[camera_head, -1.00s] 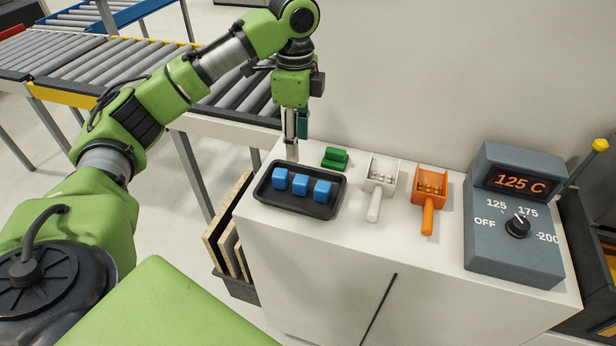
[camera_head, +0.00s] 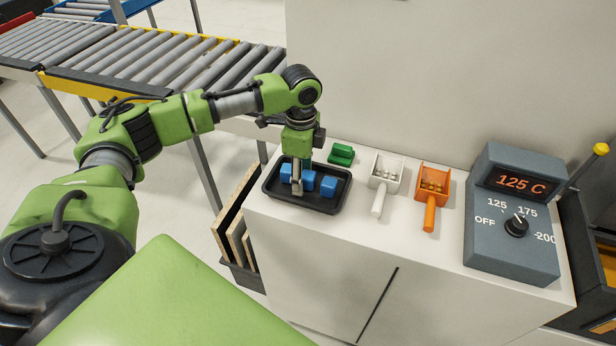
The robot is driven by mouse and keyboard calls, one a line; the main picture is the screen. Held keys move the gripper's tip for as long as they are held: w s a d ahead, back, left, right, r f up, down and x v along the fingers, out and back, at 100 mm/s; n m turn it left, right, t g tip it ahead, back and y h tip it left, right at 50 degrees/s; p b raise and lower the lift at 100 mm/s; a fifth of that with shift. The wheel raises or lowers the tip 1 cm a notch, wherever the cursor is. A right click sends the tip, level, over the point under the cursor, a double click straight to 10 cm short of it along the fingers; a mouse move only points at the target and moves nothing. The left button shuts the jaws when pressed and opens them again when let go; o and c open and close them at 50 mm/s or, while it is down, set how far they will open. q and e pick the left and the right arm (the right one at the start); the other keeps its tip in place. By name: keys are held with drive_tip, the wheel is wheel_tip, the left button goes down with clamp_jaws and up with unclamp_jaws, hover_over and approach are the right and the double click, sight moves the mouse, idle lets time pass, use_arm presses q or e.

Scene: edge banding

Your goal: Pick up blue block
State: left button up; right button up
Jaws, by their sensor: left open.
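Three blue blocks sit in a row in a black tray on the white cabinet top: the left block (camera_head: 286,171), the middle block (camera_head: 308,181) and the right block (camera_head: 328,185). The black tray (camera_head: 335,204) has a low rim. My left gripper (camera_head: 297,188) points down into the tray, in front of the left and middle blocks in the picture. It is open, and its fingers partly hide the middle block. I cannot tell whether the fingers touch a block. My right gripper is not in view.
A grey control box (camera_head: 515,215) reading 125 C stands at the right. A roller conveyor (camera_head: 150,60) runs behind my arm.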

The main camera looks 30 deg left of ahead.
use_arm(q)
drive_tip(key=c, duration=1.2)
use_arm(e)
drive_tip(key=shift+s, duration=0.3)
use_arm(q)
drive_tip(key=shift+r, duration=0.15)
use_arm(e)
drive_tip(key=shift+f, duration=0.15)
use_arm(q)
drive_tip(key=shift+r+b, duration=0.55)
drive_tip(key=shift+r, duration=0.05)
drive_tip(key=s+d+r+b, duration=0.1)
drive_tip(key=d+r, duration=0.2)
drive_tip(key=d, duration=0.1)
drive_tip(key=s+d+r+b, duration=0.1)
drive_tip(key=s+d+r, duration=0.1)
drive_tip(key=d+r, duration=0.2)
drive_tip(key=s+d+r+b, duration=0.1)
drive_tip(key=s+d+r, duration=0.1)
drive_tip(key=d+r, duration=0.2)
drive_tip(key=shift+s+d+r, duration=0.2)
drive_tip(key=shift+d+r, duration=0.05)
drive_tip(key=shift+d, duration=0.35)
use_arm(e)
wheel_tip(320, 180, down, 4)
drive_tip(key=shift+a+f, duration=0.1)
